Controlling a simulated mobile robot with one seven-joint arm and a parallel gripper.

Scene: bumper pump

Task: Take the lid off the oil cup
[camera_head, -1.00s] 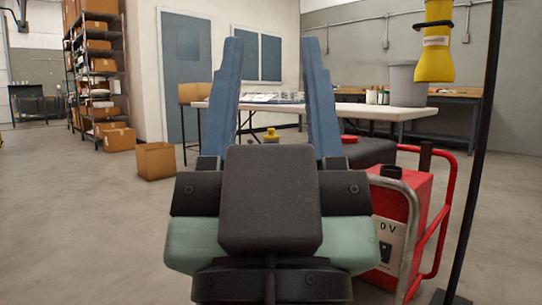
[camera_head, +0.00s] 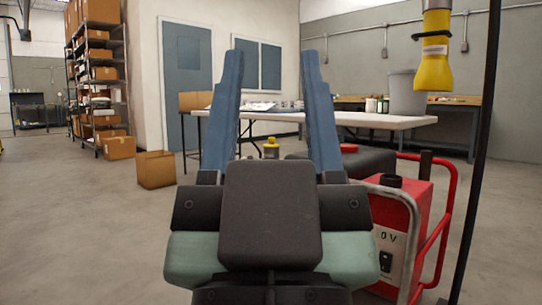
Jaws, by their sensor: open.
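My gripper (camera_head: 271,58) fills the middle of the view, its two blue fingers pointing up and wide apart with nothing between the tips. A small yellow piece with a narrower top (camera_head: 271,148) shows beyond it, between the fingers in the picture. It may be the oil cup or its lid, but it is too small to tell. Its lower part is hidden behind my gripper. A flat red cap (camera_head: 348,148) sits on a dark block (camera_head: 368,163) just right of the right finger. I cannot tell whether that is the lid.
A red machine (camera_head: 411,200) with a tubular frame stands close at the right, beside a dark upright pole (camera_head: 475,170). A yellow fixture (camera_head: 434,60) hangs above it. A white-topped table (camera_head: 390,121) stands behind. A cardboard box (camera_head: 155,169) is on the floor; the left floor is open.

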